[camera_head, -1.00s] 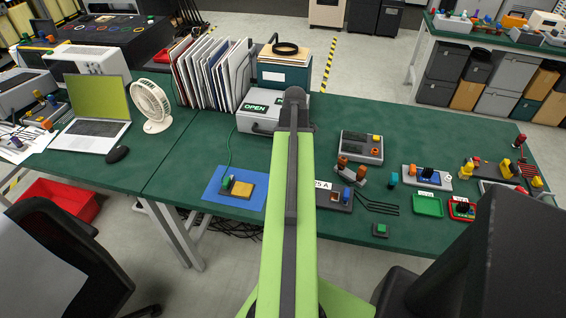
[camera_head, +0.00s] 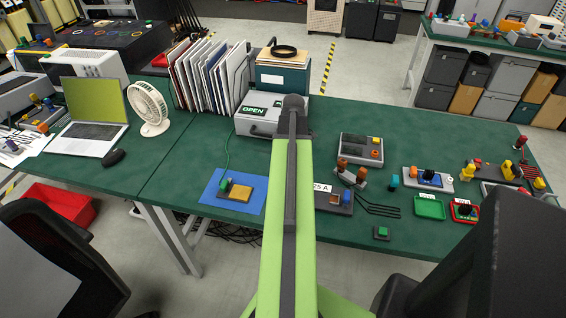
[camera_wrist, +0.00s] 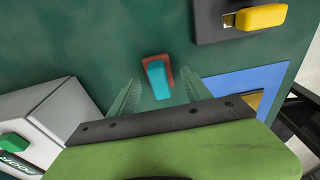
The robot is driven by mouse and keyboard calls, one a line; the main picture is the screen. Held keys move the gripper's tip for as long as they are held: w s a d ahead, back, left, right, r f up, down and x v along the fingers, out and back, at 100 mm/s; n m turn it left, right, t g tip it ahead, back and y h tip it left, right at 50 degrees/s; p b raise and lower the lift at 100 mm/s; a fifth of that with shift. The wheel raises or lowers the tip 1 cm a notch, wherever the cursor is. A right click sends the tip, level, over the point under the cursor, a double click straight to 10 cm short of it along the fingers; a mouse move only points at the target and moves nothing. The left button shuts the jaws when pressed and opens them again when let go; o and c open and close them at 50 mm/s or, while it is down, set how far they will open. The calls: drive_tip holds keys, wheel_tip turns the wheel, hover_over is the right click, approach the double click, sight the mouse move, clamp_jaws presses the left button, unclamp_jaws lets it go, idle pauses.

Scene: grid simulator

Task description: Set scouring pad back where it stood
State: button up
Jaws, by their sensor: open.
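A small block, teal with a reddish-brown layer behind it, looks like the scouring pad (camera_wrist: 158,80) in the wrist view. It is over the green table (camera_wrist: 95,50), between the fingers of my gripper (camera_wrist: 157,77). The gripper is open, with a gap on each side of the block. I cannot tell whether the block rests on the table. In the head view my arm hides the gripper and the block.

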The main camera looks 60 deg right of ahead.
wheel_tip(320, 180, up, 17)
drive_tip(key=s+p, duration=0.2)
drive_tip(key=p, duration=1.5)
drive_tip(key=shift+r, duration=0.2)
drive_tip(key=shift+d, duration=0.1)
drive_tip(key=w+a+m+g, duration=0.1)
drive_tip(key=w+a, duration=1.8)
drive_tip(key=a, duration=0.3)
drive_tip(key=w+a+m, duration=0.1)
drive_tip(key=w+a, duration=0.1)
drive_tip(key=a, duration=1.3)
drive_tip(key=w+a+m, duration=0.1)
drive_tip(key=w+a, duration=0.1)
drive_tip(key=a, duration=1.2)
drive_tip(key=shift+w+a+m, duration=0.3)
drive_tip(key=shift+a, duration=0.05)
drive_tip(key=shift+w+d+f, duration=0.1)
drive_tip(key=shift+w, duration=0.15)
